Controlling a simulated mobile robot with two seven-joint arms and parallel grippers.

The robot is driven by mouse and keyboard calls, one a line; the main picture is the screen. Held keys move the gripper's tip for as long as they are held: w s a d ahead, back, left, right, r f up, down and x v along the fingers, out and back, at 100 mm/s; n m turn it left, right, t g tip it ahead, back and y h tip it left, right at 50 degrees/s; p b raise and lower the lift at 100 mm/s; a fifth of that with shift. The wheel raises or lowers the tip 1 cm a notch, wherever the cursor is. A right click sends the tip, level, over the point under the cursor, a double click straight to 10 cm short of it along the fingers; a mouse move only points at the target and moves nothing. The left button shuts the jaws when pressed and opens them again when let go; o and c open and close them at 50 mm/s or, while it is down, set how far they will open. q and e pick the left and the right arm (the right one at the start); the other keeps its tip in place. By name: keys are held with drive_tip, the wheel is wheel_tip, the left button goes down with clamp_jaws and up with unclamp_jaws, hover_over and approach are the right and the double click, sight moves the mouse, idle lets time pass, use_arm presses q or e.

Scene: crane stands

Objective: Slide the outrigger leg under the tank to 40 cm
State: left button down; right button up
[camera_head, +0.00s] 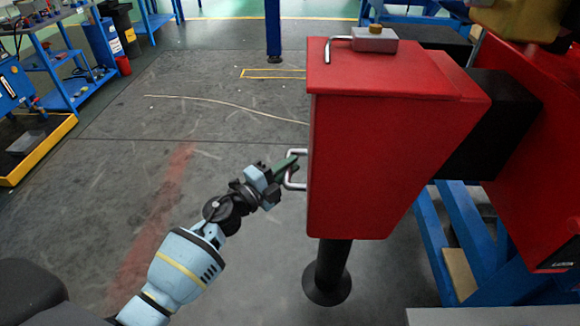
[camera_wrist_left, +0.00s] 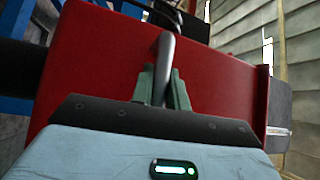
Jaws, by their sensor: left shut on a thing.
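The red box-shaped tank (camera_head: 385,150) stands in the middle right of the head view, and its red side fills much of the left wrist view (camera_wrist_left: 100,60). The black outrigger leg (camera_head: 333,265) stands under it on a round foot on the floor. A bent metal handle (camera_head: 296,186) sticks out of the tank's left side. My left gripper (camera_head: 292,165) is shut on this handle; the left wrist view shows the handle bar (camera_wrist_left: 167,50) between the fingers (camera_wrist_left: 160,90). My right gripper is not in view.
A black beam (camera_head: 490,125) joins the tank to a larger red body at the right. Blue stand legs (camera_head: 445,240) are below it. Blue benches stand at the far left, with a yellow-edged tray (camera_head: 40,150). The grey floor left of the tank is mostly clear.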

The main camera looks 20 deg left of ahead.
use_arm(q)
drive_tip(key=s+a+b, duration=0.3)
drive_tip(key=a, duration=1)
drive_tip(key=s+a+b, duration=0.2)
drive_tip(key=s+a, duration=0.2)
drive_tip(key=a, duration=0.8)
drive_tip(key=s+a+b, duration=0.3)
drive_tip(key=s+a, duration=0.1)
drive_tip(key=a, duration=0.9)
drive_tip(key=shift+a+r+b, duration=0.35)
drive_tip(key=shift+r, duration=0.05)
drive_tip(key=c, duration=1.5)
unclamp_jaws()
drive_tip(key=shift+w+d, duration=0.1)
drive_tip(key=shift+o, duration=0.7)
drive_tip(key=shift+f, duration=0.25)
drive_tip(key=r+v, duration=0.1)
drive_tip(key=v, duration=0.6)
drive_tip(key=shift+s+f, duration=0.45)
